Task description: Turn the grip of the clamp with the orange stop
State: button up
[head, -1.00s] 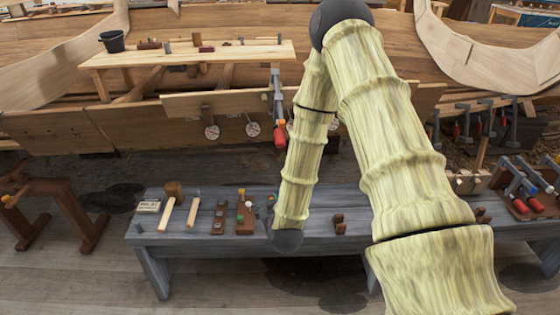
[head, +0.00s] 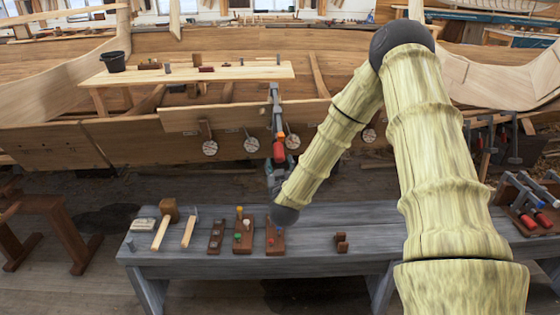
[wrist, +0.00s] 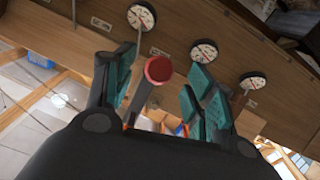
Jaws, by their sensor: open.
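The clamp (head: 276,101) hangs upright on the plank edge of the hull, with an orange stop (head: 281,135) low on it and a red grip (head: 279,152) below. My gripper (head: 274,167) is just under the red grip in the head view, partly hidden by my arm. In the wrist view my gripper (wrist: 156,86) is open, with teal pads on both sides. The round red end of the grip (wrist: 158,69) shows between the fingers, with space on both sides. I cannot tell how deep it sits between them.
Round dials (head: 251,145) hang along the hull beside the clamp. A grey bench (head: 370,225) below holds a mallet (head: 168,211) and small wooden blocks (head: 243,237). More red-gripped clamps (head: 526,218) lie on the right. A plank shelf (head: 215,73) with a black bucket (head: 114,61) is above.

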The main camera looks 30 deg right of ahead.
aim_at(280, 161)
jog(key=shift+x, duration=1.95)
jog(key=c, duration=1)
jog(key=shift+c, duration=0.2)
